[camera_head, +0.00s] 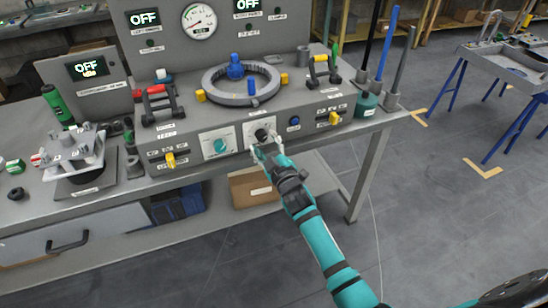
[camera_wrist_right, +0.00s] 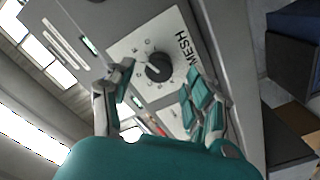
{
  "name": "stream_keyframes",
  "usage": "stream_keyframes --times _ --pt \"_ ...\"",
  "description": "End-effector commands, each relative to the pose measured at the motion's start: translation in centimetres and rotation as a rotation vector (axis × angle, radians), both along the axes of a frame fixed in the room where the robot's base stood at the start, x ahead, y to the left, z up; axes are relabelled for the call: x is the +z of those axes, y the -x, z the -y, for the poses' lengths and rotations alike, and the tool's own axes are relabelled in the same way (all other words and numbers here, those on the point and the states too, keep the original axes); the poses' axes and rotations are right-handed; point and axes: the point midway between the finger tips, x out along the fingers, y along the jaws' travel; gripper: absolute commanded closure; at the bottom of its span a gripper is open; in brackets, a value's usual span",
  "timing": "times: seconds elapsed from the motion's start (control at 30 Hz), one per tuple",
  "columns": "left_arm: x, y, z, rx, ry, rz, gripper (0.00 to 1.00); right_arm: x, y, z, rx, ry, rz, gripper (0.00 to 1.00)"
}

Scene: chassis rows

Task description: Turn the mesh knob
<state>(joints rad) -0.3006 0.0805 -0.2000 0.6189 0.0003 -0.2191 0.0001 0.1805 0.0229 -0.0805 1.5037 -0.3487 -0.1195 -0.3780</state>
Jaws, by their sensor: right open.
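The mesh knob (camera_wrist_right: 159,67) is a round black knob on a white plate lettered MESH (camera_wrist_right: 181,46), on the front face of a grey panel. In the head view the black knob (camera_head: 262,134) sits right of a teal knob. My right gripper (camera_head: 265,152) is just in front of the mesh plate. In the wrist view my right gripper (camera_wrist_right: 160,92) is open, with one finger on each side of the knob and a gap between. The fingertips appear apart from the knob; their exact depth is hard to tell. My left gripper is not in view.
The teal knob (camera_head: 219,146) is left of the mesh plate. A blue button (camera_head: 294,121) and a yellow lever (camera_head: 333,118) are to its right. A grey ring (camera_head: 241,96) lies on the panel top. A cardboard box (camera_head: 250,187) is on the lower shelf. Floor in front is clear.

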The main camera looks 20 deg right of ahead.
Motion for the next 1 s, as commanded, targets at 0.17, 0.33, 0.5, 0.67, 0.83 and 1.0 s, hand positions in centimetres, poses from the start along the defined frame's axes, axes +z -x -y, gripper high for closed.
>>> stream_keyframes --times 0.17,0.33,0.5,0.67,0.83,1.0 --pt "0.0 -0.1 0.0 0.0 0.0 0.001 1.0 -0.2 4.0 0.1 0.001 0.0 -0.004 0.45" --pt "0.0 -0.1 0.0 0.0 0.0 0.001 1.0 -0.1 7.4 0.2 0.0 -0.001 -0.003 0.45" --pt "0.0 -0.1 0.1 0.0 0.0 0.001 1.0 -0.1 9.5 0.3 0.0 -0.001 -0.003 0.45" --pt "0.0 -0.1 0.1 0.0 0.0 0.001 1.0 0.0 10.1 0.3 0.0 -0.001 -0.001 0.45" --pt "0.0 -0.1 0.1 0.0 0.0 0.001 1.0 0.0 10.1 0.3 0.0 0.0 -0.001 0.45" --pt "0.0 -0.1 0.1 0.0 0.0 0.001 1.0 0.0 10.1 0.3 0.0 0.0 -0.001 0.45"
